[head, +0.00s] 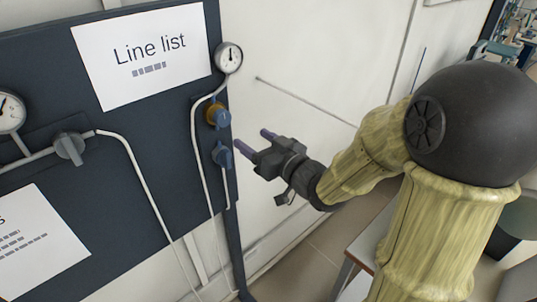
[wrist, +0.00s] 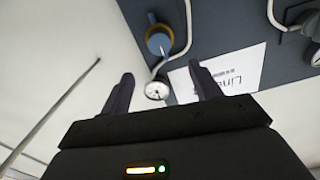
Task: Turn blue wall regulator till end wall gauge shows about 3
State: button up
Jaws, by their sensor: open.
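A small round white gauge (head: 229,57) sits at the right end of the dark wall board, its dark needle roughly upright in the head view; its numbers are too small to read. Below it is a blue knob with an orange collar (head: 218,116), and lower a second blue knob (head: 222,155). My gripper (head: 251,139) is open and empty, just right of these knobs and apart from them. In the wrist view the gauge (wrist: 157,90) shows between the fingers (wrist: 161,72), with the orange-collared blue knob (wrist: 158,42) beyond.
The dark board (head: 150,140) carries a "Line list" sheet (head: 143,50), a grey-blue knob (head: 70,148) and another gauge (head: 10,110) at left. White tubes run down the board past the blue knobs. The pale wall right of the board has open room around my gripper.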

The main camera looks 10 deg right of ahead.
jog(key=shift+b+v, duration=1.95)
jog(key=shift+v, duration=0.2)
jog(key=shift+b+v, duration=0.6)
jog(key=shift+v, duration=0.15)
